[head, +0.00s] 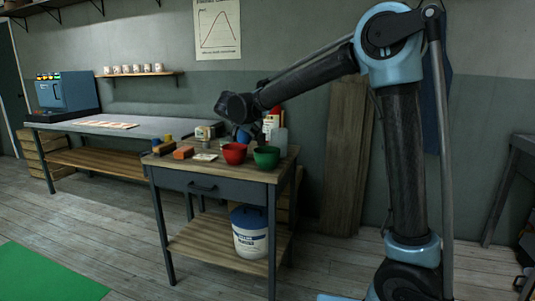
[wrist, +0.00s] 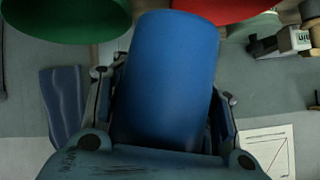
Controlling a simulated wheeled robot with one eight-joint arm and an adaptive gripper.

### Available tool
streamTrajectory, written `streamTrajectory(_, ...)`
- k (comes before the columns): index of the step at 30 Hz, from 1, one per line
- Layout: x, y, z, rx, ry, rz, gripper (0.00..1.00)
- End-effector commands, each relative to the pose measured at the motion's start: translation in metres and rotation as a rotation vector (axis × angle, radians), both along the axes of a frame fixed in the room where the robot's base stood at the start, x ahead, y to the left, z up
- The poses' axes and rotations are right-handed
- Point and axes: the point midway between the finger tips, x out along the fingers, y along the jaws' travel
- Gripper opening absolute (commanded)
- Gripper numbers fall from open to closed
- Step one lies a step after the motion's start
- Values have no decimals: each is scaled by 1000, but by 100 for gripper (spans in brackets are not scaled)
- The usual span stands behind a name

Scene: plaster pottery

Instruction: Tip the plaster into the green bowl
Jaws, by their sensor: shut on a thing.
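My gripper (wrist: 163,86) is shut on a blue cup (wrist: 168,70), with one finger on each side of it. In the head view the blue cup (head: 243,136) shows below the wrist, above and behind the bowls. The green bowl (head: 266,157) stands near the right front corner of the wooden worktop; in the wrist view the green bowl (wrist: 65,18) is at the upper left, beside the cup. A red bowl (head: 235,153) stands left of the green one and shows at the upper right in the wrist view (wrist: 196,10). The cup's inside and any plaster are hidden.
The worktop (head: 225,172) also holds an orange block (head: 183,152), small items and a clear bottle (head: 279,138) behind the green bowl. A white-and-blue bucket (head: 250,238) stands on the lower shelf. The worktop's front edge is close to the bowls.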

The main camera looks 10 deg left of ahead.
Motion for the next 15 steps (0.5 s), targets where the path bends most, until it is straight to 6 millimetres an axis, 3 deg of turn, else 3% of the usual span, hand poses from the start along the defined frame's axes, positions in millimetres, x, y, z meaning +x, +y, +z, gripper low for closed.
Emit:
streamTrajectory(9,2,-12,6,154,30,-1,14)
streamTrajectory(15,4,-19,0,252,49,-3,14)
